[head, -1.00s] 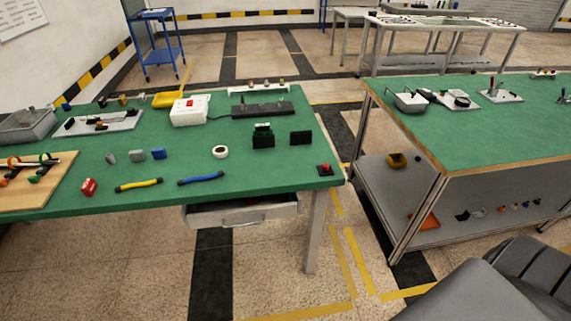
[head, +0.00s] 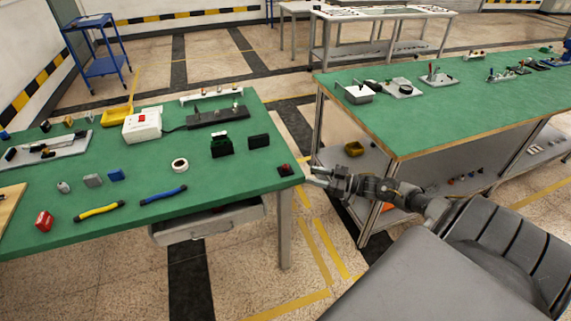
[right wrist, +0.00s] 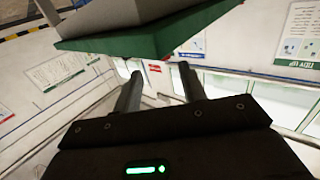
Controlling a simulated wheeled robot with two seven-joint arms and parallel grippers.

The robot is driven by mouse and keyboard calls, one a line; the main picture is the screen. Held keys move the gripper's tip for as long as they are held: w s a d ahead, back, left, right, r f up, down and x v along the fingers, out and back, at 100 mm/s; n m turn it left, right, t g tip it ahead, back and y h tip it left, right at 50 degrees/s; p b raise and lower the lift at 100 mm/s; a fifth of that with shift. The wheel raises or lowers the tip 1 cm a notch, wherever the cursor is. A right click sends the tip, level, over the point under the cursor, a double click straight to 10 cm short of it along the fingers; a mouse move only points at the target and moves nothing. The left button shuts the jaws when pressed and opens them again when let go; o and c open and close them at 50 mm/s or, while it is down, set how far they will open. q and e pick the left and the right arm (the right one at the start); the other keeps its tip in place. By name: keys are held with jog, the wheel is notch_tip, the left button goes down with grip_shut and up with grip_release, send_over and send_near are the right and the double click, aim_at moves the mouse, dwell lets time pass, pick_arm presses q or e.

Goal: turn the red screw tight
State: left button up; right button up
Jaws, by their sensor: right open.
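A small red piece on a dark base (head: 285,169) sits at the near right corner of the left green table (head: 235,170). It is the likeliest red screw, but it is too small for me to make out a thread or head. My right gripper (head: 314,176) is just right of that corner, apart from the red piece and pointing left toward it. It is open and empty. In the right wrist view its two fingers (right wrist: 160,82) stand apart below a green-edged tabletop (right wrist: 150,40). The red piece cannot be made out surely there. My left gripper is out of view.
The left table also holds a white box with a red switch (head: 142,124), dark blocks (head: 220,146), a tape roll (head: 180,165) and pliers-like tools (head: 163,195). A drawer (head: 205,222) hangs open below. A second green table (head: 450,100) stands right, across a gap.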

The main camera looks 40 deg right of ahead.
aim_at(286, 166)
jog(key=shift+y, duration=0.3)
jog(key=x, duration=0.3)
jog(key=r+p+x, duration=0.1)
jog(key=x, duration=0.7)
jog(key=shift+r, duration=0.35)
jog(key=shift+c, duration=0.2)
